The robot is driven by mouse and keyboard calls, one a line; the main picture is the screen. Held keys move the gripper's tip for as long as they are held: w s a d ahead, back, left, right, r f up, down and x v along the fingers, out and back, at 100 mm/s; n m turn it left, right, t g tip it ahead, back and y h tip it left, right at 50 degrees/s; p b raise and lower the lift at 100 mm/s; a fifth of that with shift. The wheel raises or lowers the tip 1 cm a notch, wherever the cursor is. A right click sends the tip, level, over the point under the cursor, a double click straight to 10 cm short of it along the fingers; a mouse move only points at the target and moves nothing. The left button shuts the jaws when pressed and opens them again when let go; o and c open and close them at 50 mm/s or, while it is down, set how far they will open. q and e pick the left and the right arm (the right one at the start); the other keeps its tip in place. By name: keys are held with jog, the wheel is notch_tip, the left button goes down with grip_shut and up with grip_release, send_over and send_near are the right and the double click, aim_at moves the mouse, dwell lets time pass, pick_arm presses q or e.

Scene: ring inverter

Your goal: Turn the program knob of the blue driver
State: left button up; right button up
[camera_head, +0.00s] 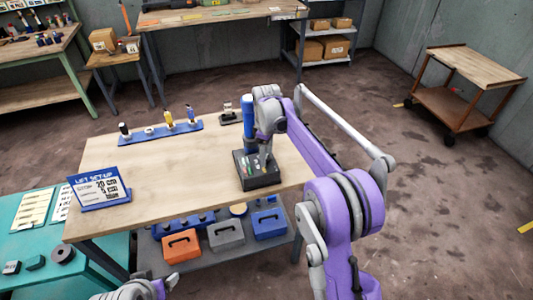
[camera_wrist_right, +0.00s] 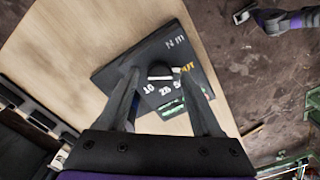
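The blue driver (camera_head: 247,119) is an upright blue cylinder at the back of a black box (camera_head: 271,181) on the wooden table. In the right wrist view the box's dark top (camera_wrist_right: 112,76) carries white numbers around a small dark round knob (camera_wrist_right: 160,71) with a pale mark. My right gripper (camera_head: 264,166) points down over the box. In the wrist view its fingers (camera_wrist_right: 158,72) are spread on either side of the knob, with gaps visible; contact cannot be seen.
A blue-framed sign (camera_head: 99,188) stands at the table's left end. A blue rack (camera_head: 150,137) with several upright tools and a small dark item (camera_head: 230,117) are at the back. Orange and grey bins (camera_head: 226,236) sit on the lower shelf. The tabletop's middle is clear.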

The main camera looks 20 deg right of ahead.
grip_shut()
jog(key=shift+m, duration=0.4)
jog(key=m, duration=0.3)
jog(key=shift+m, duration=2)
jog(key=shift+o, duration=0.9)
grip_release()
